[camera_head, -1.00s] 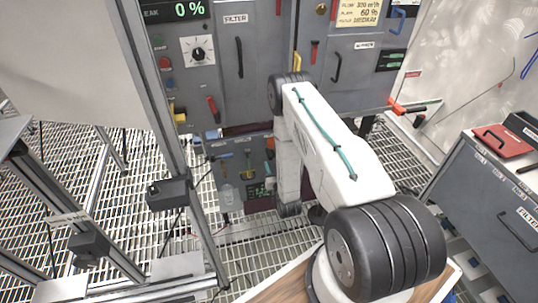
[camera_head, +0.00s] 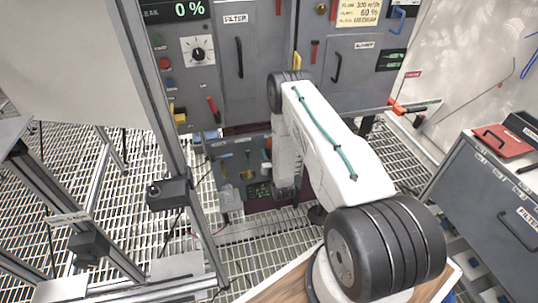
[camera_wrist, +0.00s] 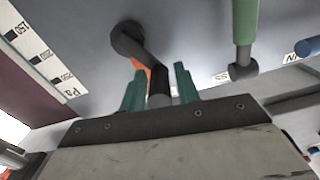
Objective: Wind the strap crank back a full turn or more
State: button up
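In the wrist view a dark crank (camera_wrist: 150,62) stands on a grey panel. Its round hub is at the upper left, and its arm slants down right to a grip (camera_wrist: 160,100) between my gripper's (camera_wrist: 159,88) two green fingers. One finger is on each side of the grip. I cannot tell whether they press on it or leave a small gap. An orange-red part shows behind the crank arm. In the head view my own arm hides the gripper and the crank.
A green handle (camera_wrist: 245,22) with a dark end hangs right of the crank, near my right finger. A low grey panel with small coloured fittings (camera_head: 240,170) stands left of my wrist in the head view. A metal frame post (camera_head: 165,100) rises left. A grey drawer cabinet (camera_head: 490,190) stands right.

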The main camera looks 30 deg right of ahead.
grip_shut()
jog(key=n, duration=0.1)
jog(key=a+f+n, duration=0.1)
jog(key=n, duration=0.2)
jog(key=shift+w+a+f+n, duration=0.15)
jog(key=shift+w+a+n, duration=0.15)
jog(key=shift+n, duration=0.1)
jog(key=shift+o, duration=1.7)
grip_release()
jog(key=shift+s, duration=0.1)
jog(key=v, duration=0.7)
jog(key=shift+s+a, duration=0.15)
jog(key=shift+s, duration=0.2)
